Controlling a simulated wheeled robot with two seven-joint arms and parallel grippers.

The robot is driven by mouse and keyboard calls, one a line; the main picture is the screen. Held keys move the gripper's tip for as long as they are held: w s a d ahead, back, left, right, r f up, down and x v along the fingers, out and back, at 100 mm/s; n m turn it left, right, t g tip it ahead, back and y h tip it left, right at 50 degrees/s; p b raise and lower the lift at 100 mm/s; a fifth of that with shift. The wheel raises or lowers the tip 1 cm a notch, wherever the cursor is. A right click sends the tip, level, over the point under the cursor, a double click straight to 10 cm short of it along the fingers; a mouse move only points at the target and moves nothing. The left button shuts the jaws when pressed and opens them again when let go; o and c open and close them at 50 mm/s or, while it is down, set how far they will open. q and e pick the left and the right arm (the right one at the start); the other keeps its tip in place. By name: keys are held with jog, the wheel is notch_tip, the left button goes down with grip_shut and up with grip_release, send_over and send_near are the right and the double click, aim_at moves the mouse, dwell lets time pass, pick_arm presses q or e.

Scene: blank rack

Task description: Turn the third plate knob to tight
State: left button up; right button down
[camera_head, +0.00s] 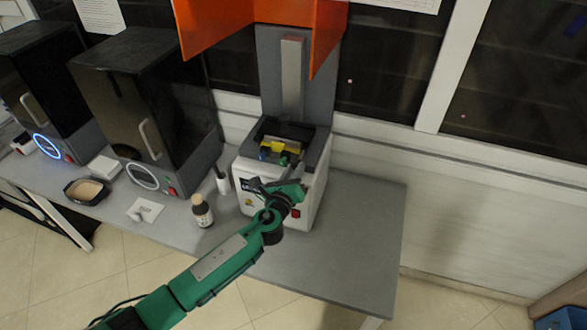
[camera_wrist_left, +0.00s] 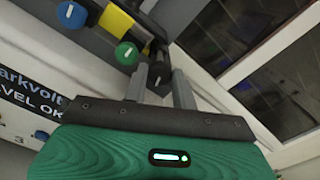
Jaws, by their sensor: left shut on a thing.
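The machine (camera_head: 318,190), a white and grey unit, stands on the bench in the head view, with a row of plate knobs at its top front. In the left wrist view there are a blue knob (camera_wrist_left: 71,14), a green knob (camera_wrist_left: 126,52) and, further right, a dark knob (camera_wrist_left: 158,74). My left gripper (camera_wrist_left: 159,82) is shut on the dark knob, with one finger on each side. The fingers hide part of this knob. In the head view my left gripper (camera_head: 297,170) reaches the machine's front top and covers that knob. My right gripper is not in view.
A yellow block (camera_wrist_left: 115,20) sits behind the knobs. An orange hood (camera_head: 225,25) hangs open above. A brown bottle (camera_head: 202,211) stands close to my left arm. Two dark ovens (camera_head: 135,90) (camera_head: 40,85) stand at left. The bench's right end (camera_head: 370,225) is clear.

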pick_arm(q)
jog(key=shift+f+m+p, duration=0.1)
jog(key=shift+m+p, duration=0.2)
jog(key=shift+m, duration=0.5)
jog(key=shift+s+f, duration=0.1)
jog(key=o, duration=0.7)
jog(key=shift+b+v, duration=1.8)
jog(key=shift+v, duration=5.1)
